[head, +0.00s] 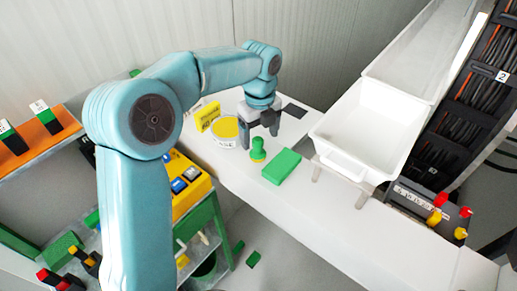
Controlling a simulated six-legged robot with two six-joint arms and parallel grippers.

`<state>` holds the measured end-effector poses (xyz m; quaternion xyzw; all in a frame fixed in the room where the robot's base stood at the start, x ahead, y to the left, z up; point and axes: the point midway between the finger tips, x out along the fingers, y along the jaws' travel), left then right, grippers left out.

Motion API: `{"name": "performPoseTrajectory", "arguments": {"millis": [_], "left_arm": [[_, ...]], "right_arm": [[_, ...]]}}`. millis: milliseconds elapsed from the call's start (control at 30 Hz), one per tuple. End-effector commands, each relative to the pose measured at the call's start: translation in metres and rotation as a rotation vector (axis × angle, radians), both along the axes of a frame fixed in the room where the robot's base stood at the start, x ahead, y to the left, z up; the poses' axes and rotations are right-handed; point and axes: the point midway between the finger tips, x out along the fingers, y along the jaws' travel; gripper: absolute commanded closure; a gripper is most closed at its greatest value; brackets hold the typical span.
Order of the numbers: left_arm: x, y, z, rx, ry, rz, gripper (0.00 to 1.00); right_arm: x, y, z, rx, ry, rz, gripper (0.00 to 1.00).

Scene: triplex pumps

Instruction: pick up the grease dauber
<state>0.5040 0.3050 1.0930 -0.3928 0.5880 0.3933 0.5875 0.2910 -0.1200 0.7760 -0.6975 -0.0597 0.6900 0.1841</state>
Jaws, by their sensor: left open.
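The grease dauber, which I take to be the small green knobbed tool with a yellow bottom (258,151), stands upright on the white bench top. My left gripper (260,134) points down just behind and above it in the head view. Its two dark fingers are apart with nothing seen between them. I cannot tell whether a finger touches the dauber. My right gripper is not in view.
A round tin of yellow grease (226,130) and a yellow box (207,116) stand left of the dauber. A green block (282,167) lies to its right. A white tray (345,166) stands further right. The bench front is clear.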

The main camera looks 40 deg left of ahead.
Motion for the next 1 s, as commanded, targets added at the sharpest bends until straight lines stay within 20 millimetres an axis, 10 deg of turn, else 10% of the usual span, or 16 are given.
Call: {"name": "performPoseTrajectory", "arguments": {"millis": [667,833,1000], "left_arm": [[-0.003,0.001,-0.055,0.0,-0.001,0.001,0.2],[-0.003,0.001,-0.055,0.0,0.0,0.001,0.75],[-0.003,0.001,-0.055,0.0,0.0,0.0,0.85]], "right_arm": [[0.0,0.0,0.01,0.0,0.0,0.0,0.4],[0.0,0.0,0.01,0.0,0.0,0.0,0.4],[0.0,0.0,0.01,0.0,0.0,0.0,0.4]]}}
